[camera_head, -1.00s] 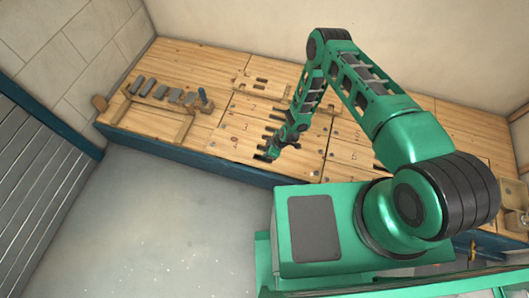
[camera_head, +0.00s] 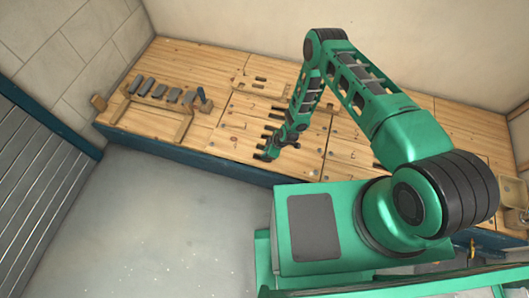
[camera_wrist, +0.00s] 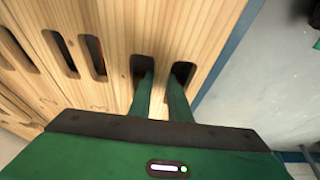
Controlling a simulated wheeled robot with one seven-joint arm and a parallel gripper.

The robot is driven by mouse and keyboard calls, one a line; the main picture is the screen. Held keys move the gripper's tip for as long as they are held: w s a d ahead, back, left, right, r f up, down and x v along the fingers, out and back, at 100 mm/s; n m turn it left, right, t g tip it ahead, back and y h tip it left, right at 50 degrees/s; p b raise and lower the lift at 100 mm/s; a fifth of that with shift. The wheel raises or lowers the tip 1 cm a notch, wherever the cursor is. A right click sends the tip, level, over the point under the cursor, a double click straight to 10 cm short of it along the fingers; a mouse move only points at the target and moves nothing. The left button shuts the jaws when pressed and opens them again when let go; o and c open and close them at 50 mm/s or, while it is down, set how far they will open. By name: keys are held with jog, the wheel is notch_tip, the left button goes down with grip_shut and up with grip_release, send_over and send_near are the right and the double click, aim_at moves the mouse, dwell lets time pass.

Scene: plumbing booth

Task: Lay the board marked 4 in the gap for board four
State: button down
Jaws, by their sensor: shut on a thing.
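My gripper (camera_head: 268,149) is low over the front edge of the wooden bench top. In the wrist view its two fingers (camera_wrist: 161,82) reach into two neighbouring dark slots of a pale wooden board (camera_wrist: 195,30) and are shut on the strip of wood between them. The fingertips are hidden in the slots. The board's mark cannot be read, so I cannot tell its number. The board looks level and close to the bench top; whether it rests or is lifted is unclear. The gap for board four cannot be made out.
Other slotted boards (camera_head: 255,88) lie along the bench. A wooden rack (camera_head: 150,101) with several grey pieces and a blue-handled item stands at the left. The bench's blue front edge (camera_head: 200,158) borders the open grey floor (camera_head: 160,220). A wall stands behind.

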jog(key=shift+f, duration=1.55)
dwell(0.5)
jog(key=c, duration=1.6)
grip_release()
jog(key=shift+o, duration=0.2)
jog(key=v, duration=1)
jog(key=shift+d+r, duration=0.15)
jog(key=shift+r, duration=0.15)
